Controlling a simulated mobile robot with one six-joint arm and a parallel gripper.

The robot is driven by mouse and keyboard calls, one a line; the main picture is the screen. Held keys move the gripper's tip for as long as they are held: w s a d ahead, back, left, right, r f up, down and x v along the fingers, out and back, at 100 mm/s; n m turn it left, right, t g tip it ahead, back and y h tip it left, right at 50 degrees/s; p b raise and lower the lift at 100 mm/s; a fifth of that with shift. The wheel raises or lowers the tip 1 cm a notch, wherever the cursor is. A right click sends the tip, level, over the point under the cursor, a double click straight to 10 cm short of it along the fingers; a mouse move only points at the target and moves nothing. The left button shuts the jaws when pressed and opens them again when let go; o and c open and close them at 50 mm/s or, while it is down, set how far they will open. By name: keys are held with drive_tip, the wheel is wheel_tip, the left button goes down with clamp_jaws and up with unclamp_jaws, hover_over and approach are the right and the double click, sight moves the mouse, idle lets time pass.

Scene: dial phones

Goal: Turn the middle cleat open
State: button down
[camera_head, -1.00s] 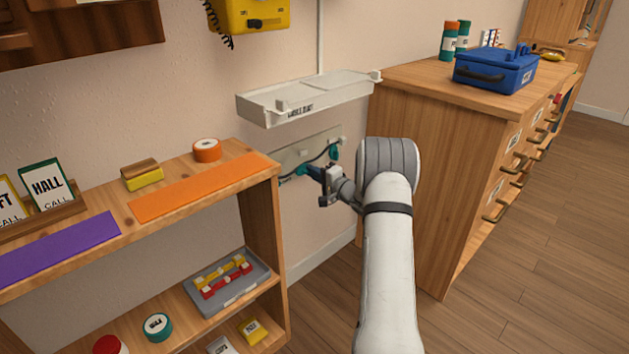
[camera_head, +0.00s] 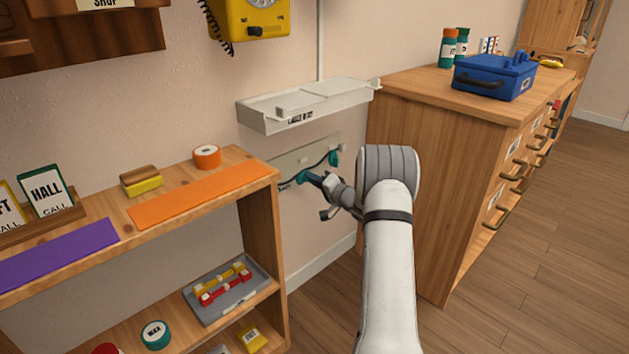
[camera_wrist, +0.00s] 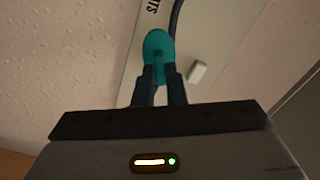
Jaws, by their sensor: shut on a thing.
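The pale cleat board (camera_head: 310,155) is mounted on the wall below a white shelf. A teal cleat (camera_head: 303,178) sits low on the board at my gripper (camera_head: 309,180). My gripper is shut on this cleat, which also shows in the wrist view (camera_wrist: 158,42) between and beyond the dark fingertips (camera_wrist: 160,70). In the wrist view the cleat lies roughly in line with the fingers. Another teal cleat (camera_head: 334,158) is at the board's right end, and a dark cord runs between them. My wrist hides part of the board's lower edge.
The white shelf (camera_head: 350,98) hangs just above the board. A wooden drawer cabinet (camera_head: 430,170) stands close on the right, with a blue toolbox (camera_head: 495,78) on top. A low wooden bookcase (camera_head: 262,225) is on the left. A small white block (camera_wrist: 197,72) is beside the cleat.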

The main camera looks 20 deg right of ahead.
drive_tip(key=c, duration=1.5)
unclamp_jaws()
drive_tip(key=shift+s, duration=0.1)
drive_tip(key=p+v, duration=0.2)
drive_tip(key=v, duration=0.5)
drive_tip(key=shift+s+d+p, duration=0.1)
drive_tip(key=shift+s+p, duration=0.15)
drive_tip(key=shift+p, duration=0.05)
